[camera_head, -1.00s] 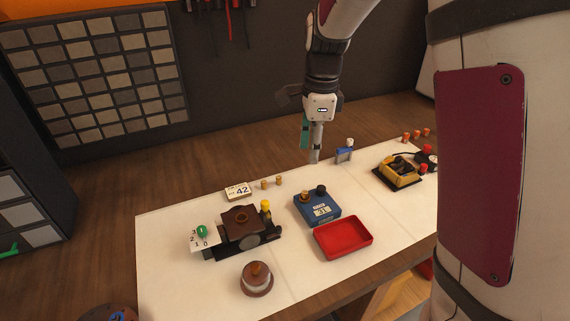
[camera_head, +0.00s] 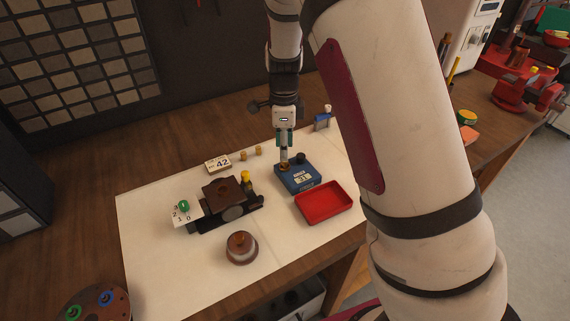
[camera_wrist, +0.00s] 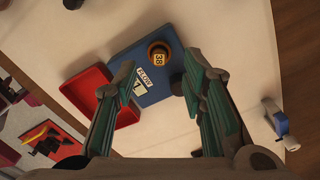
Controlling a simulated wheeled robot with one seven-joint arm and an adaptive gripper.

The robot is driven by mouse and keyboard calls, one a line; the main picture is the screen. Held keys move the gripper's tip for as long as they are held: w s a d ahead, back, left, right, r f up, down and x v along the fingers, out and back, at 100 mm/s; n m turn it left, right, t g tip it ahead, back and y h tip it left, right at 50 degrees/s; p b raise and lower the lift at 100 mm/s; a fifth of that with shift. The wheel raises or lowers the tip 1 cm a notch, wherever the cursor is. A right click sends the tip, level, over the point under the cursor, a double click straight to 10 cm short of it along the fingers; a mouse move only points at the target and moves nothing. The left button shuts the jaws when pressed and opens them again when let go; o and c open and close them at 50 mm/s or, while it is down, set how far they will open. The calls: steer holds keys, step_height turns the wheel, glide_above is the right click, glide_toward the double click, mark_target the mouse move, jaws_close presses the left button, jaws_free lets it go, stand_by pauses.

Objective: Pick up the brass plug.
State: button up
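A brass plug (camera_head: 285,167) sits on the left of the blue block (camera_head: 310,185) marked 31. My gripper (camera_head: 284,158) points down over the block, close to the brass plug. In the wrist view my gripper (camera_wrist: 158,66) is open, its green-padded fingers apart and nothing held. The plug shows between the fingertips; I cannot tell the height gap.
A red tray (camera_head: 325,209) lies in front of the block. A dark brown device (camera_head: 222,190) with a yellow knob stands left. Two small brass pieces (camera_head: 258,152) stand behind near the 42 card (camera_head: 218,163). A round brown-topped object (camera_head: 241,244) is at front; the mat around it is clear.

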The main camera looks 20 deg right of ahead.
mark_target(285, 164)
steer(key=shift+f+p, duration=0.4)
steer(key=shift+f, duration=1.9)
jaws_close()
steer(key=shift+r, duration=0.1)
